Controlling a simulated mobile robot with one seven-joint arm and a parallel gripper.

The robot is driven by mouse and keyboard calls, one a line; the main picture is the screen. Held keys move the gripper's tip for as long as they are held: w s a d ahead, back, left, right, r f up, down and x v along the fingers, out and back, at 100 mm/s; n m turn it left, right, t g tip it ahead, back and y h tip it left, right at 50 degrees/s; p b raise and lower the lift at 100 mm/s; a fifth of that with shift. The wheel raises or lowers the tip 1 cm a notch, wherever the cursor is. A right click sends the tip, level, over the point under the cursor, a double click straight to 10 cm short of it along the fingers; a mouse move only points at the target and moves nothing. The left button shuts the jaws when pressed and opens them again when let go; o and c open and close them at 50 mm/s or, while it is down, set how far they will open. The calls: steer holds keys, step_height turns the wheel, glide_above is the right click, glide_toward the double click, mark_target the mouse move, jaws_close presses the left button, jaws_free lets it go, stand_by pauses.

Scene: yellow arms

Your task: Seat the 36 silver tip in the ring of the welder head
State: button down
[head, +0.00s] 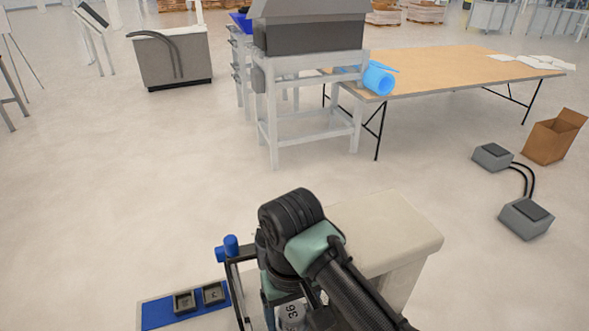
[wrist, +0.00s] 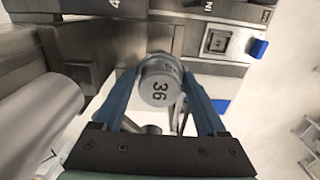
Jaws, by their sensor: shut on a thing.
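The silver tip marked 36 (wrist: 158,88) is a short round piece held between the blue fingers of my gripper (wrist: 160,80). Its numbered face points to the wrist camera, with the number turned sideways. The tip also shows at the bottom of the head view (head: 291,314), partly covered by my arm. Behind the tip in the wrist view is grey metal machinery (wrist: 112,62), which may be part of the welder head. I cannot make out the ring, nor whether the tip touches anything behind it.
In the wrist view, a large pale cylinder (wrist: 38,122) lies at left, and a labelled metal panel with a square slot (wrist: 217,41) is at upper right. In the head view, a blue mat (head: 155,314) holds two dark square holders (head: 184,302). A cream bench (head: 385,235) stands alongside my arm.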

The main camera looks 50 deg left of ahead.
steer(key=shift+w+d+f, duration=0.1)
steer(key=shift+w+d, duration=0.1)
steer(key=shift+w, duration=0.05)
steer(key=shift+s+a+f+b, duration=0.3)
steer(key=shift+f+b, duration=0.25)
steer(key=shift+b, duration=0.1)
steer(key=shift+w+d+f+b, duration=0.15)
steer(key=shift+f+b, duration=0.75)
steer(key=shift+f, duration=0.05)
step_height(320, 180, down, 7)
steer(key=b, duration=0.4)
jaws_free()
step_height(320, 180, up, 13)
steer(key=shift+f+b, duration=0.1)
steer(key=shift+b, duration=0.4)
